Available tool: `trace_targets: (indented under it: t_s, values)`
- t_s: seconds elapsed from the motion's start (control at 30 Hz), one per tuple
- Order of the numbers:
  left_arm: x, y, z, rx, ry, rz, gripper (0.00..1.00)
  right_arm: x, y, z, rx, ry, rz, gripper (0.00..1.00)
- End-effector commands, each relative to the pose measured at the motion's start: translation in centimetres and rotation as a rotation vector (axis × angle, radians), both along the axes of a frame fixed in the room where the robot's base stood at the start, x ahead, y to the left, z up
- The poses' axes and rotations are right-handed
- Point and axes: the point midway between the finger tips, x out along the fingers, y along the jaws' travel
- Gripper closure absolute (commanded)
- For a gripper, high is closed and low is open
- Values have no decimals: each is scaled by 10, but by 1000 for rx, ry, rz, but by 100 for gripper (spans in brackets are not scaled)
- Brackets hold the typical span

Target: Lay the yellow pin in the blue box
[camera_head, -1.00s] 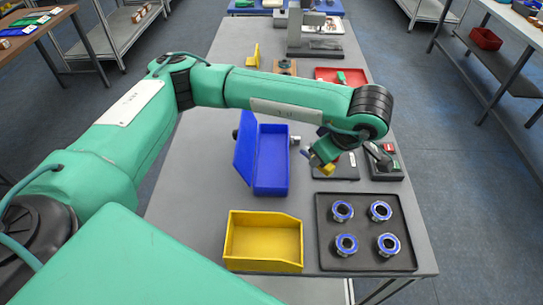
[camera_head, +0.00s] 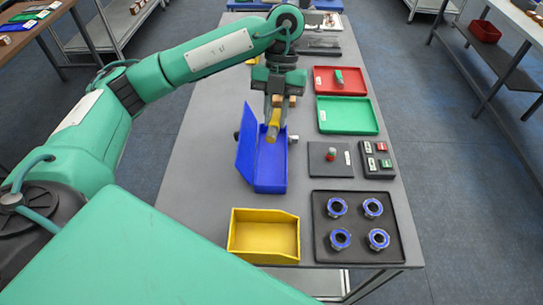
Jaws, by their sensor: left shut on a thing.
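The yellow pin (camera_head: 273,127) hangs upright in my left gripper (camera_head: 274,108), which is shut on its upper part. The gripper points down over the far half of the blue box (camera_head: 271,178). The pin's lower end appears above or just inside the box; its exact height cannot be told. The blue box is open, with its lid (camera_head: 245,149) raised on the left side. The near part of its inside looks empty; the far part is partly hidden by the gripper and pin. My right gripper is not in view.
A yellow bin (camera_head: 235,238) and a black tray (camera_head: 404,228) with several blue-rimmed rings stand nearer. Right of the box are a dark plate (camera_head: 320,168) with a red-topped part, a button panel (camera_head: 376,160), a green tray (camera_head: 347,126) and a red tray (camera_head: 323,80).

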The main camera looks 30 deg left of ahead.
Motion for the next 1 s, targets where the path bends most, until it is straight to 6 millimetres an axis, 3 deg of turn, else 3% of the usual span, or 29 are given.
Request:
trace_targets:
  t_s: [0.17, 0.27, 0.37, 0.8, 1.0]
  values:
    - [-2, 10, 10, 0, 0, 157, 100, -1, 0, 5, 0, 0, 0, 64]
    - [-3, 12, 5, 3, 2, 188, 100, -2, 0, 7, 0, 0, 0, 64]
    - [-3, 12, -13, 4, 5, 195, 100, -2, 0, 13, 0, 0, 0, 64]
    - [-3, 11, -124, 3, 2, 191, 100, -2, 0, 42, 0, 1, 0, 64]
    - [-2, 11, -145, 2, -1, 190, 100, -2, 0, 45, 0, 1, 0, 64]
